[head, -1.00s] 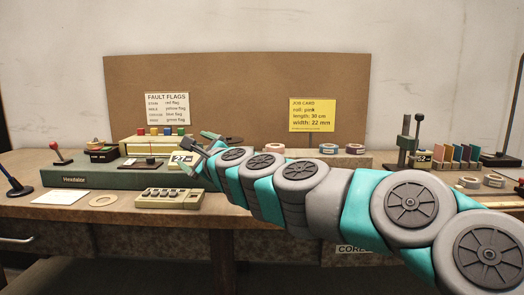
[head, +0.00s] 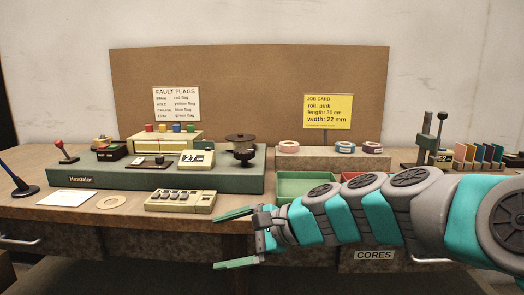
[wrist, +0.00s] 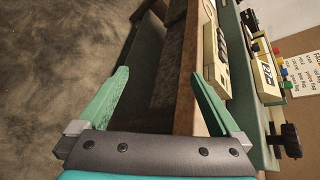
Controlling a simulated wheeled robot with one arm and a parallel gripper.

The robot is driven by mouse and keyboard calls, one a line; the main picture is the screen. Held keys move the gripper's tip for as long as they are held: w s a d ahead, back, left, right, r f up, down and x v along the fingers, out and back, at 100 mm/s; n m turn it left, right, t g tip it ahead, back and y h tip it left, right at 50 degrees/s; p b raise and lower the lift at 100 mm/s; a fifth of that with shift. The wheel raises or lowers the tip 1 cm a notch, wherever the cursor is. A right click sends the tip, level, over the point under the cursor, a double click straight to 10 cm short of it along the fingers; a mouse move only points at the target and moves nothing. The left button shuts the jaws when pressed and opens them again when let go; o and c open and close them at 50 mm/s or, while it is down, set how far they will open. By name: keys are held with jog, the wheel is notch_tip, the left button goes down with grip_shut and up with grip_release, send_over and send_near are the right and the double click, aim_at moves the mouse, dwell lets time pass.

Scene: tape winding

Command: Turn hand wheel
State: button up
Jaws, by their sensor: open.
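The green winding machine (head: 150,182) stands on the bench at the left. At its right end is a dark round part (head: 243,153), which looks like the hand wheel, below a brown disc (head: 240,138) on the same spindle. In the wrist view a dark part (wrist: 286,140) shows at the right edge, beyond the right finger. My gripper (head: 215,241) is open and empty, in front of the bench's front edge, lower and nearer than the wheel. Its spread fingers also show in the wrist view (wrist: 160,73), with the floor and bench edge between and beyond them.
A cream keypad box (head: 180,201) sits in front of the machine. A green tray (head: 303,187) and a red tray (head: 362,180) lie to its right, partly behind my arm. Tape rolls rest on a ledge (head: 318,161) behind. Floor space lies before the bench.

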aim_at(251, 156)
jog(key=w+r+m+t, duration=0.1)
jog(key=w+r+m, duration=0.1)
jog(key=w, duration=0.1)
jog(key=w+d+r+m+t+y, duration=0.1)
jog(key=w+r+m, duration=0.1)
jog(key=w, duration=0.1)
jog(key=w+d+r+m+t+y, duration=0.1)
jog(key=w+r+m, duration=0.1)
jog(key=w+r, duration=0.1)
jog(key=shift+w+d+p, duration=0.1)
jog(key=shift+w+p, duration=0.3)
jog(key=w+d+r+m+t, duration=0.1)
jog(key=w+d+m, duration=0.1)
jog(key=w, duration=0.1)
jog(key=w+d+r+m+t, duration=0.1)
jog(key=w+m+t, duration=0.1)
jog(key=w+m, duration=0.1)
jog(key=w+d+r+m+t, duration=0.1)
jog(key=w+d+m, duration=0.1)
jog(key=w, duration=0.1)
jog(key=shift+d+r+t+p, duration=0.2)
jog(key=shift+d+t+p, duration=0.1)
jog(key=shift+d, duration=0.05)
jog(key=shift+w+m, duration=0.35)
jog(key=shift+m, duration=0.05)
jog(key=x, duration=0.7)
jog(key=shift+w+a, duration=0.1)
jog(key=shift+w, duration=0.05)
jog(key=shift+c, duration=0.2)
jog(key=c, duration=1.3)
